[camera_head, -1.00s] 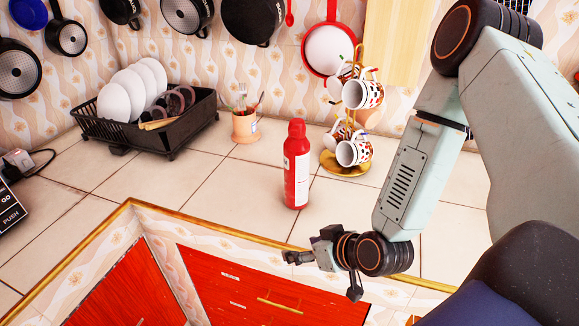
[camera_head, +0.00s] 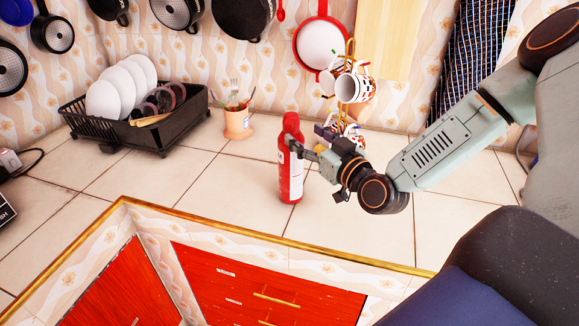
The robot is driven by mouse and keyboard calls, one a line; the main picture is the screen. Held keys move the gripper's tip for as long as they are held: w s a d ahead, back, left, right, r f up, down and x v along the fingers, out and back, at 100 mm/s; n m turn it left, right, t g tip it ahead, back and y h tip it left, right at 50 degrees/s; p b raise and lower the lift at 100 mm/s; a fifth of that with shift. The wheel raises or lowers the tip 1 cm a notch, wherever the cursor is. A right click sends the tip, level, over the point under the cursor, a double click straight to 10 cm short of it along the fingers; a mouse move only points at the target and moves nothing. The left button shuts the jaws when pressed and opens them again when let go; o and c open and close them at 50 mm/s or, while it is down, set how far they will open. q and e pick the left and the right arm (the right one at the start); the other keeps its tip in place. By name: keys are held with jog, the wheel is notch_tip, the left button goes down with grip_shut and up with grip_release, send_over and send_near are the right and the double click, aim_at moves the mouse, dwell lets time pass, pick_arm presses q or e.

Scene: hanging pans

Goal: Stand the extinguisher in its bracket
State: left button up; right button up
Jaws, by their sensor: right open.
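The red extinguisher (camera_head: 291,183), with a white label on its side, stands upright on the tiled counter near the middle of the view. My right gripper (camera_head: 300,147) reaches in from the right at the height of its upper part. Its fingers are open and overlap the extinguisher in the picture; I cannot tell whether they touch it. No bracket can be made out. My left gripper is out of view.
A mug tree with patterned mugs (camera_head: 355,88) stands just behind my right gripper. A black dish rack (camera_head: 170,135) with white plates and a utensil cup (camera_head: 237,122) stand to the left. Pans hang on the wall. The counter's front edge (camera_head: 270,238) has gold trim.

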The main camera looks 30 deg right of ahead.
aim_at(295, 129)
jog(key=shift+w+d+f, duration=0.15)
jog(key=shift+w+d, duration=0.05)
jog(key=shift+w, duration=0.5)
jog(key=shift+w+a+r+b, duration=0.15)
jog(key=shift+w+a+b, duration=0.15)
jog(key=shift+w, duration=0.25)
jog(key=shift+w+a+r+b, duration=0.1)
jog(key=shift+w+a+b, duration=0.2)
jog(key=shift+w, duration=0.6)
jog(key=shift+w+d+f, duration=0.1)
jog(key=shift+w+d, duration=0.15)
jog(key=shift+w, duration=0.75)
jog(key=shift+a, duration=0.1)
jog(key=shift+s, duration=0.1)
